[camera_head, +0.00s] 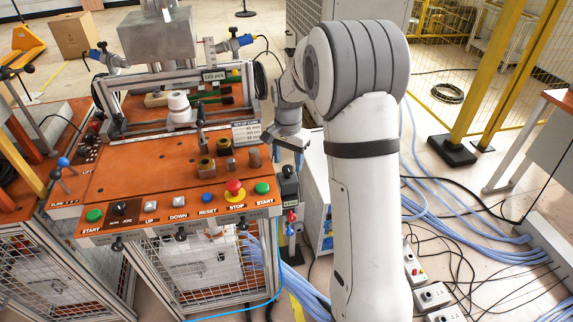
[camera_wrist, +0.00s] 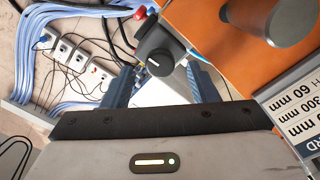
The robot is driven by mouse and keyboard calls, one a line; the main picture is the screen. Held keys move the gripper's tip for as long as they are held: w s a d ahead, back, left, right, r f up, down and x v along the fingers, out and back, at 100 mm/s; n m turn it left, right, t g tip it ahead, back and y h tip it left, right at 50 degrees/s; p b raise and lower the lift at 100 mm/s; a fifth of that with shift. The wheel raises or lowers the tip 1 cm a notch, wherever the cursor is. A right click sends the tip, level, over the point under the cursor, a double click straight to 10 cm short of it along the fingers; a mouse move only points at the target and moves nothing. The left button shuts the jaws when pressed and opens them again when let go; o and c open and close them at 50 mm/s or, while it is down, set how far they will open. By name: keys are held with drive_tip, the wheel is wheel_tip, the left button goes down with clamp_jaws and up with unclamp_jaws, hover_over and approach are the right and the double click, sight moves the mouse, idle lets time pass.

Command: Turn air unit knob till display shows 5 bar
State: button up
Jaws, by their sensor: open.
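The air unit (camera_head: 290,188) is a dark upright block at the right side of the orange workbench, with a small display (camera_head: 291,204) too small to read. Its dark knob is on top; in the wrist view the knob (camera_wrist: 154,62) shows from above with a short white mark. My gripper (camera_head: 292,143) is above the air unit, pointing down. In the wrist view my gripper (camera_wrist: 160,80) is open, one finger on each side of the knob's lower edge in the picture. The knob seems farther away than the fingertips; I see no contact.
The orange workbench (camera_head: 150,175) carries a row of push buttons, a red stop button (camera_head: 235,187) and metal posts beside the air unit. A specification sign (camera_head: 246,132) stands close to my gripper. Blue hoses (camera_head: 425,200) and power strips (camera_head: 432,296) lie on the floor at right.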

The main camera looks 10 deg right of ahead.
sight(288, 169)
drive_tip(key=shift+r, duration=2.8)
drive_tip(key=shift+s+r, duration=0.1)
drive_tip(key=shift+s, duration=0.05)
drive_tip(key=s+r+n+t, duration=0.1)
drive_tip(key=s+n, duration=0.3)
drive_tip(key=s, duration=1)
drive_tip(key=s+r+n+t+p, duration=0.1)
drive_tip(key=s+r+n, duration=0.3)
drive_tip(key=s, duration=1)
drive_tip(key=shift+a+r+n+t, duration=0.3)
drive_tip(key=shift+r, duration=0.05)
